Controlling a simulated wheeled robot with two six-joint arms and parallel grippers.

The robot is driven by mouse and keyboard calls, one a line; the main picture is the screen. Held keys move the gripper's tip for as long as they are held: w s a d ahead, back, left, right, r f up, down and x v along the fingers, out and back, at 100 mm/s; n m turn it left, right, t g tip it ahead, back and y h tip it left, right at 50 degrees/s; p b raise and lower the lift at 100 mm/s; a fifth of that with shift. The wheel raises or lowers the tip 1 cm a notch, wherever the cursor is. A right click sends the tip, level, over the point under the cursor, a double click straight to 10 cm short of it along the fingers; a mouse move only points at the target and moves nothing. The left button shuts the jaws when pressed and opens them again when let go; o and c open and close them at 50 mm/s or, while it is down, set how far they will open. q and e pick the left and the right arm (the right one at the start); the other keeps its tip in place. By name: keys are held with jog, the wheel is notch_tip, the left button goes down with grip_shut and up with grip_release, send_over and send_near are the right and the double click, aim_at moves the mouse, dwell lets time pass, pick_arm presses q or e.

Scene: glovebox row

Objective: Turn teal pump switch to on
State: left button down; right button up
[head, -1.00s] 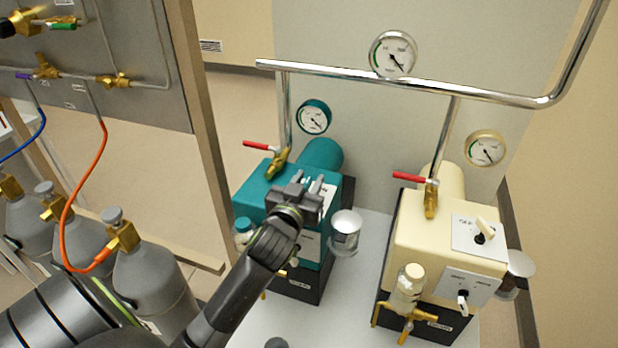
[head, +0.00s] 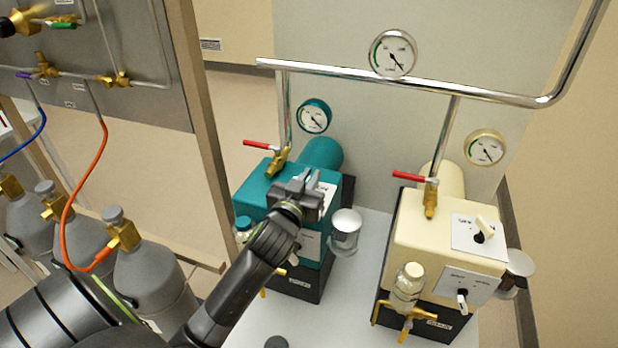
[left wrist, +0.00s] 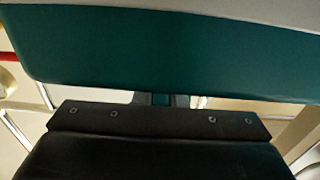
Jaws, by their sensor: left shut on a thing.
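The teal pump (head: 258,197) stands on the bench at the middle of the head view, with a white switch plate (head: 327,188) on its top. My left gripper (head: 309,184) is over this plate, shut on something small. That is most likely the pump's top switch, but the gripper hides it and its position cannot be read. In the left wrist view the teal housing (left wrist: 165,48) fills the upper part, and the dark gripper body lies below it. My right gripper is not in view.
A cream pump (head: 410,228) with two switches stands to the right. A red-handled brass valve (head: 278,162) is just behind my gripper, under a chrome pipe (head: 350,75). Grey gas cylinders (head: 150,282) stand at left.

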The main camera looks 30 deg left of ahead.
pick_arm(q)
jog(key=shift+d+r+m+h+p, duration=0.1)
jog(key=shift+m+h+p, duration=0.75)
jog(key=shift+h, duration=0.35)
jog(key=shift+m+h, duration=0.45)
jog(key=shift+h, duration=0.35)
jog(key=shift+d+h, duration=0.1)
jog(key=shift+h, duration=0.2)
jog(key=m+h+b, duration=0.1)
jog(key=h+b, duration=0.1)
jog(key=m+h+b, duration=0.1)
jog(key=shift+d+f+m+b, duration=0.25)
jog(key=shift+f+m+b, duration=0.05)
jog(key=shift+b, duration=0.1)
jog(key=shift+d+r+m+h+b, duration=0.15)
jog(key=shift+m+h+b, duration=0.25)
jog(key=shift+h+b, duration=0.45)
jog(key=c, duration=1.5)
grip_release()
jog(key=shift+s, duration=0.1)
